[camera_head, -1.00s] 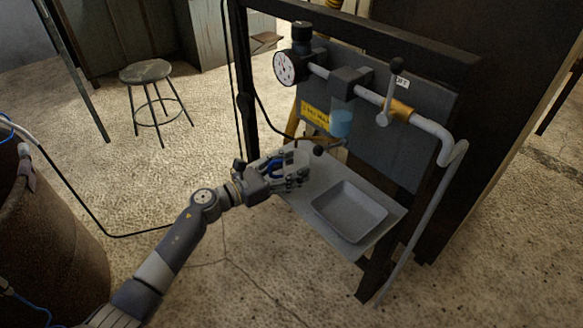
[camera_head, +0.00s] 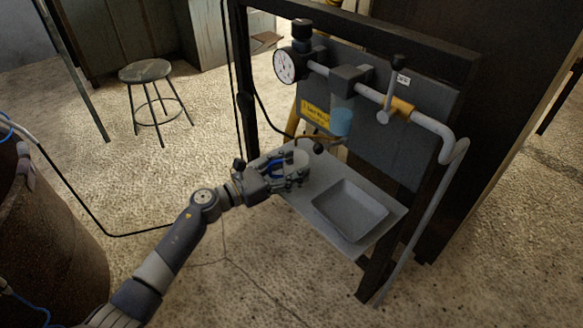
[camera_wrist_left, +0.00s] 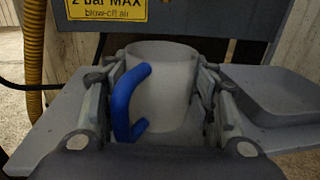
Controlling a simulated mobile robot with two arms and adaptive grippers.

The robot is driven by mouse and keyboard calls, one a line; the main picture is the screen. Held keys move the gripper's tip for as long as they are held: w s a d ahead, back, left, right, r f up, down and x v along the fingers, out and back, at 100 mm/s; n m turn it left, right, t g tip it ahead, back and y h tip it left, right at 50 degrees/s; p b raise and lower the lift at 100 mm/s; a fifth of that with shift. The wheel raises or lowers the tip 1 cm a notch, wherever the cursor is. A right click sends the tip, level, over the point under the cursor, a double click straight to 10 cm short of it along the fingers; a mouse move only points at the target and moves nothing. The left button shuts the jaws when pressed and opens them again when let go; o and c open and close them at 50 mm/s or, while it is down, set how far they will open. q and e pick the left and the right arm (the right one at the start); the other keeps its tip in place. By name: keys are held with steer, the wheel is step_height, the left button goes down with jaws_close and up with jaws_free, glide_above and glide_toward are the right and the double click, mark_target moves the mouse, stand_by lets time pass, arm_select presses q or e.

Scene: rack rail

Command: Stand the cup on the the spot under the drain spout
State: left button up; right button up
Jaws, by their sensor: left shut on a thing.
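The pale grey cup (camera_wrist_left: 165,85) with a blue handle (camera_wrist_left: 128,100) is upright between the fingers of my left gripper (camera_wrist_left: 160,105) in the wrist view. In the head view the left gripper (camera_head: 297,174) is around the cup (camera_head: 296,160) at the left part of the grey shelf (camera_head: 345,248). I cannot tell whether the cup's base touches the shelf. The drain spout (camera_head: 333,145) is below the blue filter bowl (camera_head: 342,122), up and right of the cup. The marked spot is not clearly visible. My right gripper is not in view.
A square grey tray (camera_head: 350,210) occupies the right part of the shelf. A dark frame with a gauge (camera_head: 286,66), pipe (camera_head: 430,127) and valve lever (camera_head: 390,90) rises behind. A yellow label (camera_head: 316,115) is on the back panel. A stool (camera_head: 146,72) stands far left.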

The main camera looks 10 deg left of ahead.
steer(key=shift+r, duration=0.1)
arm_select(q)
steer(key=shift+f, duration=0.1)
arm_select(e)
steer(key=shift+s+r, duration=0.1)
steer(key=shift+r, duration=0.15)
arm_select(q)
steer(key=o, duration=1.1)
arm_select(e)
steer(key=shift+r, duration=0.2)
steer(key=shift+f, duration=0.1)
